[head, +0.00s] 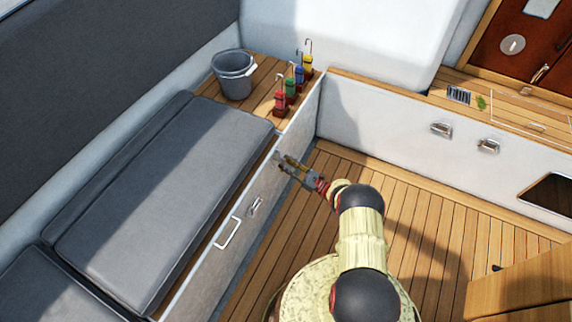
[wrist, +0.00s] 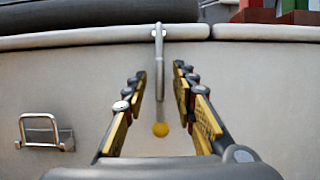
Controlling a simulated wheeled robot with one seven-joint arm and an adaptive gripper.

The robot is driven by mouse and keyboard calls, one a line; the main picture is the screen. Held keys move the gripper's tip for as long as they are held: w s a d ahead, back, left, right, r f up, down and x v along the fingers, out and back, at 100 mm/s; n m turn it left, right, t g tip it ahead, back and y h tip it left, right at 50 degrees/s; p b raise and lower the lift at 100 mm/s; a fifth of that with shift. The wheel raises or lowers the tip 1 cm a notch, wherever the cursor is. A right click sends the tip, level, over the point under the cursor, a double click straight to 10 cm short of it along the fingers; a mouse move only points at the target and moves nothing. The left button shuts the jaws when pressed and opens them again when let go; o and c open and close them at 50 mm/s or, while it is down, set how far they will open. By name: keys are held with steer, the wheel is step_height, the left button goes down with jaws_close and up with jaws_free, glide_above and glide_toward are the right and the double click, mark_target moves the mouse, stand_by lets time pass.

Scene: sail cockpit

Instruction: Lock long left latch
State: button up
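A long left latch shows in the wrist view as a slim grey metal rod (wrist: 159,68) with a yellow ball at its lower end. It hangs upright from the top edge of the pale locker front (wrist: 250,85). My gripper (wrist: 158,88) is open, with one finger on each side of the rod and a gap on both sides. In the head view my gripper (head: 289,164) is at the far end of the left bench's locker front (head: 240,222), close to its upper edge. The latch is hard to make out there.
A smaller metal bracket (wrist: 44,132) is on the front to the left, and a white handle (head: 228,232) is nearer. Grey cushions (head: 165,190) cover the bench. A bucket (head: 233,75) and several coloured winch-like items (head: 291,88) stand behind. The wooden floor (head: 430,215) is open.

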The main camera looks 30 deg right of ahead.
steer(key=v, duration=1.1)
steer(key=shift+s+d+f, duration=0.2)
steer(key=shift+s, duration=0.05)
